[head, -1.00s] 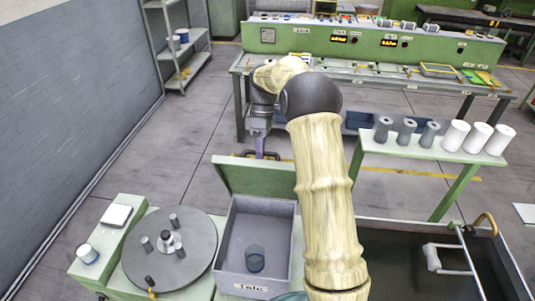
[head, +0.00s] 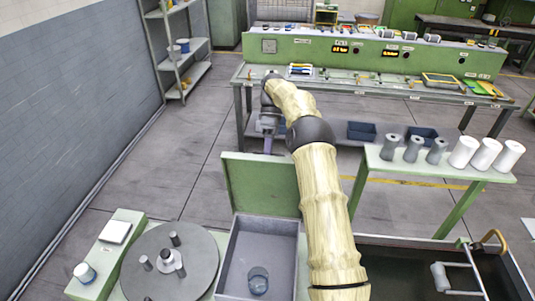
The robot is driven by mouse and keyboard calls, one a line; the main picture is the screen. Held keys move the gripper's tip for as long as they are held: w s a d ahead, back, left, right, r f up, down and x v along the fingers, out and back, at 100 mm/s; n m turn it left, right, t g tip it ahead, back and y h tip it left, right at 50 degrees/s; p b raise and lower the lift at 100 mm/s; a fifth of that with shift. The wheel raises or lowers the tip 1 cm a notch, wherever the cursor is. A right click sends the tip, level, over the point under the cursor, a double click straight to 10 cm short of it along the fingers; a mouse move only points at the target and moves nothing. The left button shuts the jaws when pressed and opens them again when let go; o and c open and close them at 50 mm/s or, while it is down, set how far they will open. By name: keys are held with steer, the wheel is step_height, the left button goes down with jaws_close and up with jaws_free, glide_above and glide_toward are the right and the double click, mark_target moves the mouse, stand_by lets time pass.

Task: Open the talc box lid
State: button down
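The talc box (head: 229,247) is a grey open-topped box at the bottom centre of the head view. Its green lid (head: 245,185) is raised at the far edge of the box, so the inside shows. A dark cylindrical cup (head: 258,281) sits on the box floor. My gripper (head: 267,148) is just beyond the lid's top edge, pointing down. Its fingertips are mostly hidden behind the lid, so I cannot tell whether they are open, shut or touching it. My arm covers the lid's right end.
A turntable (head: 197,268) with grey pegs stands left of the box. A green stand (head: 395,166) with grey and white cylinders is at right. A dark tank (head: 400,262) lies right of my arm. A control desk (head: 285,47) stands behind.

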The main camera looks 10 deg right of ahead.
steer(key=shift+f, duration=0.55)
steer(key=c, duration=1.7)
jaws_free()
steer(key=shift+o, duration=1.2)
steer(key=shift+w, duration=0.2)
steer(key=shift+s+r, duration=0.1)
steer(key=shift+r, duration=0.15)
